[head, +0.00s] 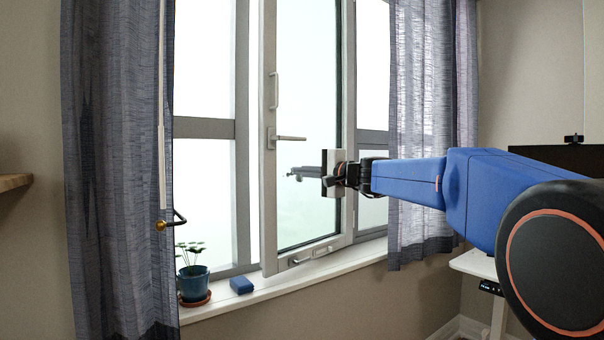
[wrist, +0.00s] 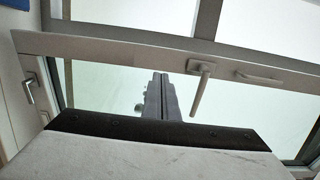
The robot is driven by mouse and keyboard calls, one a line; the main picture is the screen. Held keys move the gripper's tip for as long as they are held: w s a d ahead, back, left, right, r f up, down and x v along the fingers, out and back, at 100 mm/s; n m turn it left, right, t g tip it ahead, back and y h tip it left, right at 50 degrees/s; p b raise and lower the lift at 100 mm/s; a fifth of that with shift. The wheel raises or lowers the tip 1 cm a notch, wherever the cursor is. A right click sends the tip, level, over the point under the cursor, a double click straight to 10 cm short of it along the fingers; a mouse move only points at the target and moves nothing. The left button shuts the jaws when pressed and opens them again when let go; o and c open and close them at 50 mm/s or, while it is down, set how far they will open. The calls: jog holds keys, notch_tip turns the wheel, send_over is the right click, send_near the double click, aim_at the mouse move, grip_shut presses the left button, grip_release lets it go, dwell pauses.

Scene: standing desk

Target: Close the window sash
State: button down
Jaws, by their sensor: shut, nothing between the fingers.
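The window sash (head: 269,210) stands open, swung into the room with its free left edge toward me and its right side at the window frame (head: 243,60). Its lever handle (head: 290,138) points right, and the handle also shows in the wrist view (wrist: 201,84). My gripper (head: 289,176) is shut and empty, in front of the sash glass, just below and right of the lever. In the wrist view my gripper (wrist: 160,78) points at the glass beside the handle. I cannot tell whether it touches the sash.
On the white sill (head: 290,290) a potted plant (head: 194,283) and a small blue block (head: 241,285) sit left of the sash's lower corner. Grey curtains hang at left (head: 115,150) and right (head: 425,110). A white desk (head: 478,264) stands at lower right.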

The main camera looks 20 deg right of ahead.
aim_at(271, 169)
jog(key=x, duration=1)
jog(key=shift+w+a, duration=0.2)
jog(key=shift+w, duration=0.1)
jog(key=x, duration=0.9)
jog(key=shift+w+r, duration=0.15)
jog(key=shift+d+r, duration=0.1)
jog(key=shift+r, duration=0.2)
jog(key=shift+w, duration=0.1)
jog(key=shift+f, duration=0.1)
